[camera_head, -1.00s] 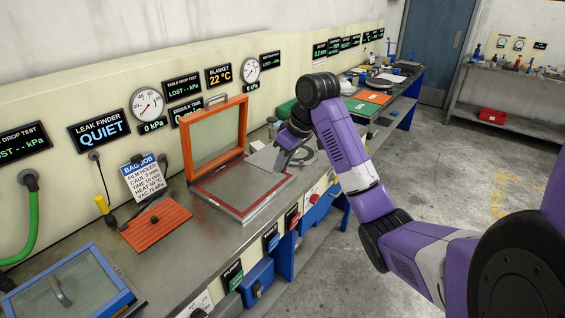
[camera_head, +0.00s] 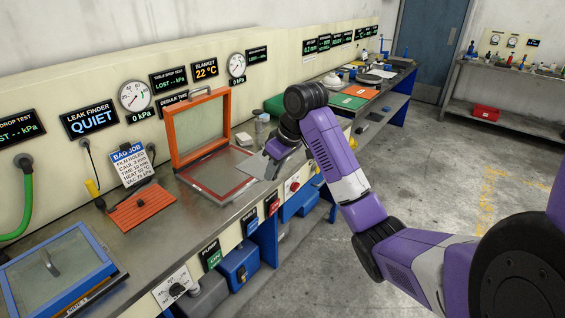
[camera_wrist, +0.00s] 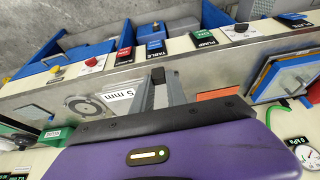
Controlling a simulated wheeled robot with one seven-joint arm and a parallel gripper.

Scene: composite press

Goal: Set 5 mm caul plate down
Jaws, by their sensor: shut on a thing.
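My gripper (camera_head: 272,152) is over the bench at the right side of the open press. It is shut on a thin light-grey plate, the caul plate (camera_head: 258,167), which overlaps the right corner of the red-bordered press bed (camera_head: 203,187) in the head view. I cannot tell if the plate touches the bench. In the wrist view my fingers (camera_wrist: 160,92) are closed together, and the gripper body hides much of what lies below. A white "5 mm" label (camera_wrist: 118,95) shows just left of the fingers, with a grey round disc (camera_wrist: 85,106) beyond it.
The press's orange lid frame (camera_head: 202,130) stands open behind the bed. An orange-red mat (camera_head: 142,208) and a blue-framed lid (camera_head: 60,268) lie to the left. Green (camera_head: 335,115) and orange (camera_head: 360,92) sheets lie farther right. Knobs and labels line the bench's front edge.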

